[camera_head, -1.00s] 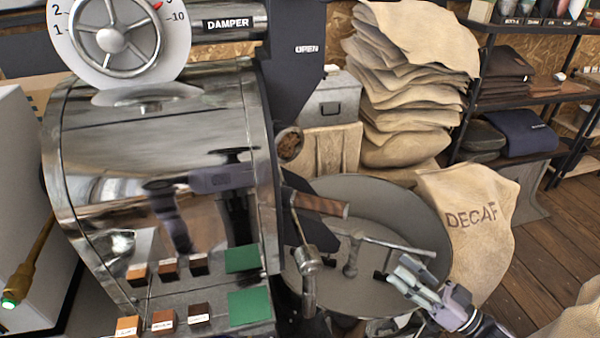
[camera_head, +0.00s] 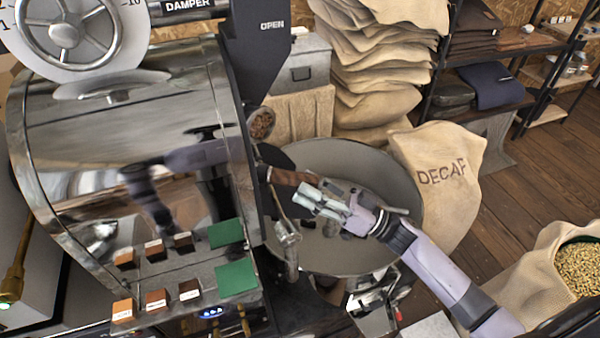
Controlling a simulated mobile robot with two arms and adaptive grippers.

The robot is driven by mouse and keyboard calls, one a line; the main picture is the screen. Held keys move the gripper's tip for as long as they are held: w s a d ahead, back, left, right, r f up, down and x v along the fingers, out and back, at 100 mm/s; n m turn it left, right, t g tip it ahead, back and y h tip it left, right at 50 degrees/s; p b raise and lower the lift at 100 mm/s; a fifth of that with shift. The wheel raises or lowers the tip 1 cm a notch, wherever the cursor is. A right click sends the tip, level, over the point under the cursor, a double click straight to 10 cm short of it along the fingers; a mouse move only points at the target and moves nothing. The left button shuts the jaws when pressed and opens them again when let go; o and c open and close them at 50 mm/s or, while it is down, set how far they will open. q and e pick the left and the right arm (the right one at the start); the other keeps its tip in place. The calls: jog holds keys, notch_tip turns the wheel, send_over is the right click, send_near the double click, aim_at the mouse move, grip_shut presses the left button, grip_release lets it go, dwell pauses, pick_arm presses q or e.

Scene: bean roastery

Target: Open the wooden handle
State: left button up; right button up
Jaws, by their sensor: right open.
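The wooden handle (camera_head: 284,177) sticks out to the right from the front of the shiny metal roaster (camera_head: 135,130), above the cooling pan. My right gripper (camera_head: 308,198) is open, with its fingers pointing left, close to the handle's right end. The fingers cover part of that end, and I cannot tell whether they touch it. My right arm comes in from the lower right across the pan. My left gripper is not in view.
The round grey cooling pan (camera_head: 350,165) with its stirring arm lies below the handle. A DECAF sack (camera_head: 440,180) stands right of it, and an open sack of beans (camera_head: 545,270) is at lower right. Stacked sacks (camera_head: 385,70) stand behind. Wood floor is clear at right.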

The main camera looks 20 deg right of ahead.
aim_at(279, 170)
jog(key=shift+p+x, duration=0.3)
jog(key=shift+x, duration=1.2)
jog(key=shift+c, duration=0.2)
grip_shut()
